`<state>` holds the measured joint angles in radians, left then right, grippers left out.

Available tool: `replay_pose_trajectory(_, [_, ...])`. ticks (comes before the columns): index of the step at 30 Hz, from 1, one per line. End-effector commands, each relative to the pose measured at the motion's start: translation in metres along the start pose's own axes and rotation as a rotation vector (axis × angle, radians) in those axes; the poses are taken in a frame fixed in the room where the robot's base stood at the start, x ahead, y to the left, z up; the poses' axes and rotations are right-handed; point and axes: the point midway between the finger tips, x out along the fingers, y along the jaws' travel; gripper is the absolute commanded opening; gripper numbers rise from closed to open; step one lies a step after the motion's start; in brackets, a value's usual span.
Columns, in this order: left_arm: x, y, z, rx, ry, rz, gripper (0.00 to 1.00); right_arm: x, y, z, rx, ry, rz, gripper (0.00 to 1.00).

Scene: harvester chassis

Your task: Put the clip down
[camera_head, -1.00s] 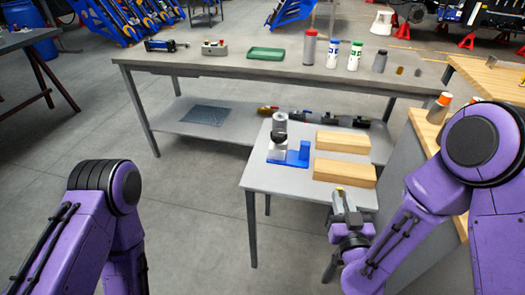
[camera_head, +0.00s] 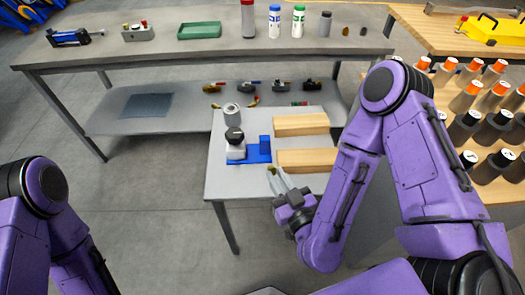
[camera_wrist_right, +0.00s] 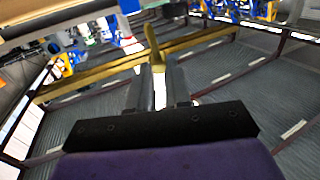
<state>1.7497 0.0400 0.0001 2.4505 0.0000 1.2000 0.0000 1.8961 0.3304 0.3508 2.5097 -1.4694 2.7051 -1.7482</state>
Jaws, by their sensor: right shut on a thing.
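My right gripper (camera_head: 278,182) is at the front edge of the small grey table, close to the near wooden block. In the right wrist view its two fingers (camera_wrist_right: 160,92) are shut on a thin yellow-brown piece (camera_wrist_right: 154,46), which I take to be the clip. It sticks out beyond the fingertips.
The small table (camera_head: 225,186) bears a blue fixture (camera_head: 262,151) with a dark-topped part, a grey cylinder (camera_head: 231,111) and two wooden blocks (camera_head: 300,125). A long workbench (camera_head: 160,52) stands behind. Several orange-capped bottles (camera_head: 467,98) crowd the right bench. Its front-left tabletop is bare.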

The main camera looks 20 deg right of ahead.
Motion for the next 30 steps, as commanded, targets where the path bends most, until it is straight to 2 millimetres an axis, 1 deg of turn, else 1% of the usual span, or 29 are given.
replay_pose_trajectory(1, [0.016,0.001,0.007,0.000,0.000,0.000,0.43,0.007,-0.001,0.011,-0.006,0.008,-0.005,0.00])
replay_pose_trajectory(3, [0.032,0.003,0.013,0.000,0.000,0.000,0.43,0.018,0.001,0.020,-0.004,0.012,0.005,0.00])
replay_pose_trajectory(5, [0.044,0.004,0.018,0.000,0.000,0.000,0.43,0.027,0.001,0.024,-0.001,0.011,0.005,0.00])
replay_pose_trajectory(9, [0.079,0.007,0.032,0.000,0.001,0.000,0.43,0.049,0.002,0.039,0.002,0.011,0.008,0.00])
replay_pose_trajectory(11, [0.094,0.009,0.038,0.000,0.000,0.000,0.43,0.058,0.002,0.044,0.006,0.009,0.008,0.00])
replay_pose_trajectory(12, [0.101,0.009,0.042,0.000,0.000,0.000,0.43,0.066,0.002,0.048,0.004,0.007,0.009,0.00])
replay_pose_trajectory(14, [0.110,0.010,0.045,0.000,0.000,0.000,0.43,0.076,0.002,0.050,0.004,0.008,0.008,0.00])
replay_pose_trajectory(16, [0.115,0.011,0.047,0.000,0.000,0.000,0.43,0.084,0.002,0.051,0.004,0.004,0.006,0.00])
replay_pose_trajectory(17, [0.106,0.010,0.044,0.000,0.000,0.000,0.43,0.087,0.002,0.046,0.001,0.002,0.005,0.00])
replay_pose_trajectory(18, [0.104,0.010,0.043,0.000,0.001,0.000,0.43,0.090,0.002,0.047,0.001,0.000,0.006,0.00])
replay_pose_trajectory(20, [0.104,0.010,0.042,0.000,0.001,0.000,0.43,0.099,0.002,0.051,0.000,0.001,0.005,0.00])
replay_pose_trajectory(21, [0.103,0.009,0.042,0.000,0.001,0.000,0.43,0.106,0.002,0.055,0.001,0.000,0.007,0.00])
replay_pose_trajectory(24, [0.104,0.009,0.042,0.000,0.001,0.000,0.43,0.117,0.002,0.068,0.000,-0.001,0.005,0.00])
replay_pose_trajectory(27, [0.104,0.009,0.042,0.000,0.001,0.000,0.43,0.122,0.001,0.071,-0.001,0.001,0.003,0.00])
replay_pose_trajectory(30, [0.104,0.009,0.042,0.000,0.001,0.000,0.43,0.121,0.001,0.071,-0.001,0.001,0.002,0.00])
